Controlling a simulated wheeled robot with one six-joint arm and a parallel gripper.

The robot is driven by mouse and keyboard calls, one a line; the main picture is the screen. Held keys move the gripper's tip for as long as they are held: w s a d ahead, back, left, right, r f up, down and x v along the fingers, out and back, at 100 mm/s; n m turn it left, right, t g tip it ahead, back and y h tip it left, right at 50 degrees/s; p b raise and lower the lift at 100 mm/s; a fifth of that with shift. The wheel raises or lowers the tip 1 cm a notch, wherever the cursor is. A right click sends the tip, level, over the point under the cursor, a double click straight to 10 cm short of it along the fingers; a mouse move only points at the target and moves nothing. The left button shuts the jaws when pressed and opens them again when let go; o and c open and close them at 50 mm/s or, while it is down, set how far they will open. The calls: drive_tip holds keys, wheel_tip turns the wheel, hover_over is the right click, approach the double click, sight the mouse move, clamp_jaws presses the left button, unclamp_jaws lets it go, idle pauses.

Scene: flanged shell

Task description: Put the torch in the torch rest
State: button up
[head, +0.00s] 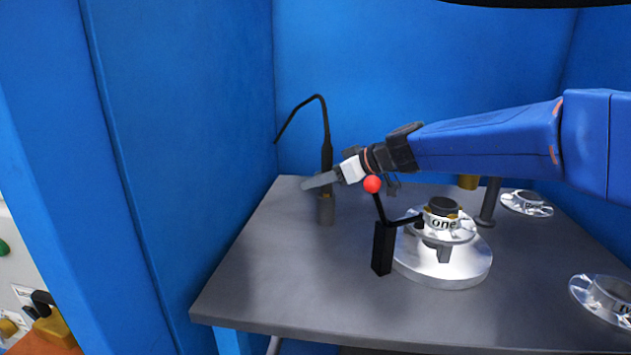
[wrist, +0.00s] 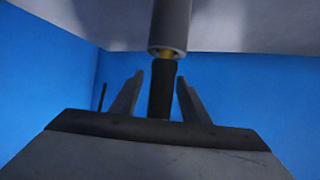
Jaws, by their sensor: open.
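The torch (head: 326,148), black with a thin bent neck and hose-like top, stands upright at the left back of the grey table. Its lower end is in a grey cylinder (head: 326,210), which appears to be the torch rest. My gripper (head: 318,181) reaches in from the right at the torch's lower body. In the wrist view, the black torch handle (wrist: 163,88) is between the two spread fingers (wrist: 160,92), with visible gaps on both sides. A brass band (wrist: 167,54) shows between handle and grey cylinder (wrist: 170,25). The fingers are open.
A black toggle clamp (head: 383,248) with a red ball (head: 372,184) stands beside a flanged part marked "one" (head: 443,222) on a silver disc (head: 440,270). More flanged parts (head: 527,203) lie at the right. Blue walls (head: 180,150) close in the left and back.

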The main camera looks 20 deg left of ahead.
drive_tip(key=v, duration=1.1)
